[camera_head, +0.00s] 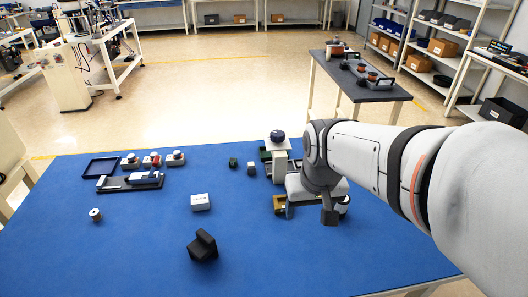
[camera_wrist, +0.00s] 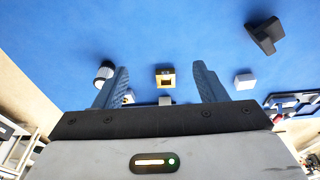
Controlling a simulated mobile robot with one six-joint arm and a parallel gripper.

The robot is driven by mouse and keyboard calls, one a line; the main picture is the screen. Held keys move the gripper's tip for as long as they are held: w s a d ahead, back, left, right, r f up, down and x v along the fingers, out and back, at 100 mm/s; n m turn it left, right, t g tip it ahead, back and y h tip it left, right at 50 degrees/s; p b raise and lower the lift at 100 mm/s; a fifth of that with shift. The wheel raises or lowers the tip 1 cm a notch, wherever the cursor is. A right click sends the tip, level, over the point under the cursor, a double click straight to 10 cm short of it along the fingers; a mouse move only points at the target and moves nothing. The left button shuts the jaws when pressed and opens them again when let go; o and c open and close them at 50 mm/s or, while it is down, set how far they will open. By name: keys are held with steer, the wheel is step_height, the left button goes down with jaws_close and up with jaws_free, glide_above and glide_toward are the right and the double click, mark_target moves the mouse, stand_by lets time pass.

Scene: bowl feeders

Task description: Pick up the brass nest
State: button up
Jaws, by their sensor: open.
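The brass nest (camera_wrist: 165,78) is a small square gold-coloured block with a dark recess, on the blue table. In the wrist view it lies between the two fingers of my gripper (camera_wrist: 159,68), with blue gap on both sides. In the head view the brass nest (camera_head: 279,203) shows just left of my gripper (camera_head: 316,207), partly hidden by it. My gripper is open and low over the right part of the table. No contact with the nest shows.
A black fixture (camera_head: 118,184) and several knobs sit at far left. A post with a dark knob (camera_head: 278,138) stands behind my gripper.

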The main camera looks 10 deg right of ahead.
steer(key=o, duration=0.3)
steer(key=shift+g, duration=0.6)
steer(key=w+f, duration=0.1)
steer(key=w, duration=0.3)
steer(key=w+f+p, duration=0.1)
steer(key=w+f, duration=0.1)
steer(key=w, duration=0.2)
steer(key=w+f, duration=0.1)
steer(key=w, duration=0.3)
steer(key=shift+w+f, duration=0.2)
steer(key=shift+w, duration=0.2)
steer(key=g+p, duration=0.1)
steer(key=p, duration=0.1)
glide_above(283, 204)
step_height(283, 204, down, 11)
steer(key=shift+f+p, duration=0.75)
steer(key=shift+f, duration=3.4)
